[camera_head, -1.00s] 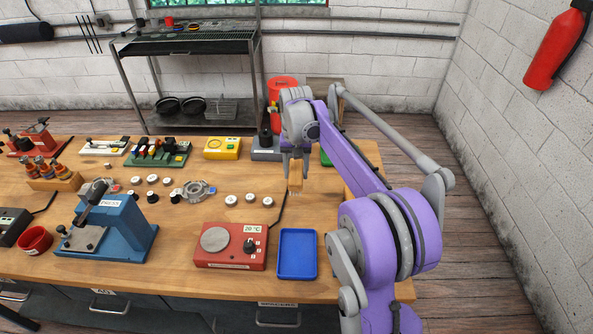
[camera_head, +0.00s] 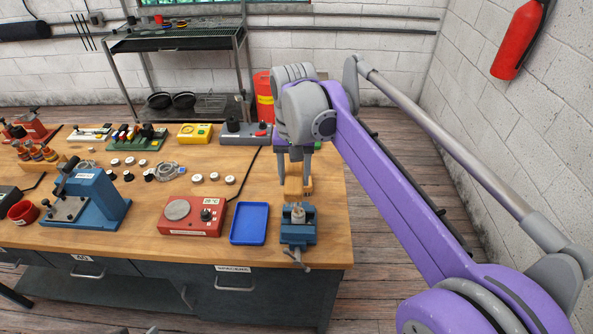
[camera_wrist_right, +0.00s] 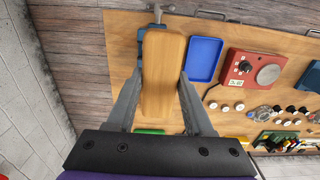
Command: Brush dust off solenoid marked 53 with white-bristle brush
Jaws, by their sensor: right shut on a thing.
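My right gripper (camera_head: 299,165) is shut on the wooden handle of the brush (camera_head: 293,188), at the right end of the bench. In the right wrist view the handle (camera_wrist_right: 163,75) lies between the two fingers (camera_wrist_right: 158,105); the bristles are hidden. A small pale metallic part (camera_head: 298,214) stands in the vise jaws. I cannot read a 53 on it, nor tell whether the brush touches it. My left gripper is not in view.
A blue tray (camera_head: 249,224) and a red heater box (camera_head: 191,215) stand left of the vise. Several white-topped parts (camera_head: 213,177) stand behind them. A blue press (camera_head: 95,204) is further left. The bench's right edge is close to the vise.

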